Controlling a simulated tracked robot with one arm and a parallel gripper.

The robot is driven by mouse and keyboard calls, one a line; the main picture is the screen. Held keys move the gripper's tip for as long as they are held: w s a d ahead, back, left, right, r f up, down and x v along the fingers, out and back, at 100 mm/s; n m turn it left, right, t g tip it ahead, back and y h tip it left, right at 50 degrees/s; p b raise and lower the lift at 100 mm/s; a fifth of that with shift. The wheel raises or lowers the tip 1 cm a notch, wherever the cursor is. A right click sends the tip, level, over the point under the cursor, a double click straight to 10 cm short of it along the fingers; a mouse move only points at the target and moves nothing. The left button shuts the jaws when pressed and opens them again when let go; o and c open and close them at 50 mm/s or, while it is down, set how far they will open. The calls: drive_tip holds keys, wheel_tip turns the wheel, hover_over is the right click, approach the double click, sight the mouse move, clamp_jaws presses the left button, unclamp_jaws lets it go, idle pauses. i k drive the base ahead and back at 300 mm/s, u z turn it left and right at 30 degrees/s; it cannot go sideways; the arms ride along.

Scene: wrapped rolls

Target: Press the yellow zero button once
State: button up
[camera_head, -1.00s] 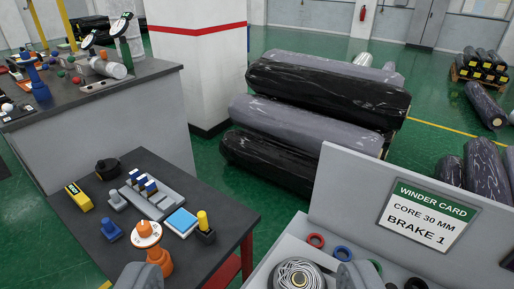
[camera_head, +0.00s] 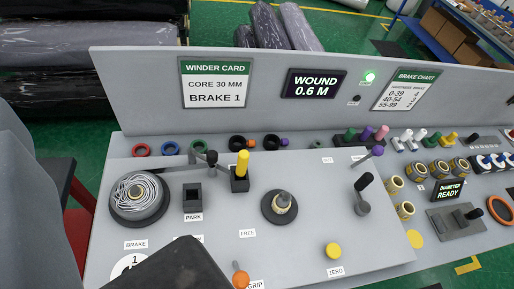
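The yellow zero button (camera_head: 333,251) is a round yellow cap near the front of the grey sloping panel, right of the middle, with a ZERO label just below it. Nothing covers it. A large grey part, apparently mine, fills the left edge. A dark block at the bottom, left of the middle, hides part of the BRAKE dial; I cannot tell if it is a gripper finger. Neither part touches the button. The two fingertips cannot be made out clearly. The display (camera_head: 315,84) reads WOUND 0.6 M.
A yellow-topped post (camera_head: 241,170), a dark spindle (camera_head: 283,205) and a black-knobbed lever (camera_head: 363,193) stand up behind the button. An orange knob (camera_head: 240,278) is to its left.

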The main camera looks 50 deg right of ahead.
sight(333, 251)
drive_tip(key=k, duration=1.65)
drive_tip(key=z, duration=0.5)
drive_tip(key=i, duration=1)
drive_tip(key=z, duration=0.55)
drive_tip(key=k, duration=0.55)
drive_tip(key=u, duration=0.05)
